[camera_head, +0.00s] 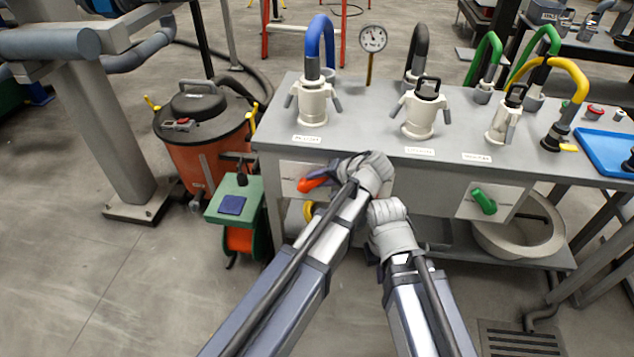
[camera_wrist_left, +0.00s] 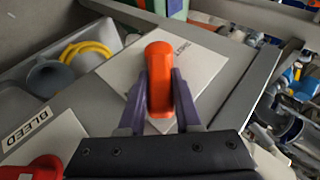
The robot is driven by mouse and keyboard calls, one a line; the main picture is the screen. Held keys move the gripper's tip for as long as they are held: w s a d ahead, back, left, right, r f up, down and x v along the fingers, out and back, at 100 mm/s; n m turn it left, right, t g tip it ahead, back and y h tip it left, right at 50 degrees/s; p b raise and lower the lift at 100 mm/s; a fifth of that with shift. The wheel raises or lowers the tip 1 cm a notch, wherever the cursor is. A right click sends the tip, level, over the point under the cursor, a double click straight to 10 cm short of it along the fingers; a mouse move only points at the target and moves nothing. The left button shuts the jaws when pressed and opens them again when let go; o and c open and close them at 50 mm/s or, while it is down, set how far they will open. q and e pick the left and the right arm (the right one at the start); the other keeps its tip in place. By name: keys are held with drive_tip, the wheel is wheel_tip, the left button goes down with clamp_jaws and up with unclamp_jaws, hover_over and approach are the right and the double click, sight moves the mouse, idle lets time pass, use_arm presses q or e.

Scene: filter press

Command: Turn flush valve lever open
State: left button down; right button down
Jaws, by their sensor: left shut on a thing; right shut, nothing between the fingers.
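An orange lever (camera_head: 312,183) sits on a pale plate at the left of the bench front. It also shows in the left wrist view (camera_wrist_left: 159,75), pointing away from the wrist. The label on its plate is too small to read surely. My left gripper (camera_head: 329,174) is shut on this lever, with one purple finger along each side. My right gripper (camera_head: 391,222) is shut and empty in front of the bench; its fingertips are largely hidden. A green lever (camera_head: 484,201) sits on the right plate. A red handle (camera_wrist_left: 38,169) shows near a plate marked BLEED.
The bench (camera_head: 352,110) carries several white fittings with coloured hoses and a gauge (camera_head: 373,39). An orange drum vacuum (camera_head: 205,145) and a green hose reel (camera_head: 235,203) stand left of it. A yellow hose (camera_wrist_left: 88,50) lies beyond the orange lever.

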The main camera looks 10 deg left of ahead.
use_arm(q)
drive_tip(key=shift+s, duration=0.1)
use_arm(e)
drive_tip(key=shift+f, duration=0.15)
use_arm(q)
drive_tip(key=c, duration=0.6)
unclamp_jaws()
